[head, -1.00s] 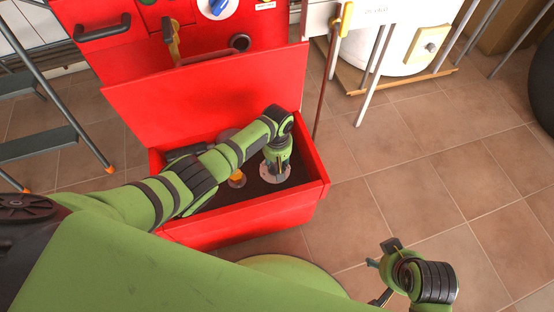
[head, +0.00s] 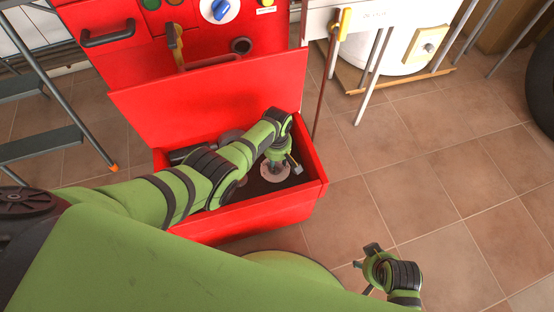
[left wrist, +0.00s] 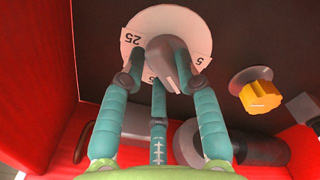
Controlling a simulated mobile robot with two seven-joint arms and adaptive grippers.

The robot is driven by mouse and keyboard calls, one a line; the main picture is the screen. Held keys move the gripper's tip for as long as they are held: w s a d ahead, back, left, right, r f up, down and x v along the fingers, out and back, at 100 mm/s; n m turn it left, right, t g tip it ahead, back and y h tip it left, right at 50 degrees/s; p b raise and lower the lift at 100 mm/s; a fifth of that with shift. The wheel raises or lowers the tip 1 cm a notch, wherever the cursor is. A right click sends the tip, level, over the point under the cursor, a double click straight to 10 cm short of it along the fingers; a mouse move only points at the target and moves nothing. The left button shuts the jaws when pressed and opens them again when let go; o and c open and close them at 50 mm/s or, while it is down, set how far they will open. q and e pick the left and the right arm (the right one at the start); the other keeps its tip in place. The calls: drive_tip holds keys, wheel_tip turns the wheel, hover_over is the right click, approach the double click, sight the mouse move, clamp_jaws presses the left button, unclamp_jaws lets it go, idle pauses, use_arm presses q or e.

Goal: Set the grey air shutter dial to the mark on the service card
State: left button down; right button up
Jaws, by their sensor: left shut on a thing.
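The grey air shutter dial (left wrist: 168,62) sits on a round white scale plate (left wrist: 137,22) in the left wrist view. The figures 25 and 5 show on the plate; my fingers cover part of it. The three fingers of my left gripper (left wrist: 165,75) are closed around the dial. In the head view my left gripper (head: 277,157) points down into the open red housing, over the pale plate (head: 267,181). My right gripper (head: 366,268) is low at the right over the floor, fingers apart and empty. I cannot make out a service card.
A yellow knob (left wrist: 260,96) is beside the dial in the left wrist view. The red housing's front wall (head: 255,213) and raised lid (head: 215,95) bound the space. A stepladder (head: 55,100) stands left. Tiled floor (head: 430,190) is free at right.

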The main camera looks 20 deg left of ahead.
use_arm(q)
drive_tip(key=shift+s+f, duration=0.1)
drive_tip(key=shift+s, duration=0.05)
idle(0.4)
drive_tip(key=c, duration=0.9)
unclamp_jaws()
drive_tip(key=shift+w+r, duration=0.2)
drive_tip(key=shift+r, duration=0.5)
wheel_tip(320, 180, up, 11)
drive_tip(key=shift+s+f, duration=0.1)
drive_tip(key=shift+f, duration=0.05)
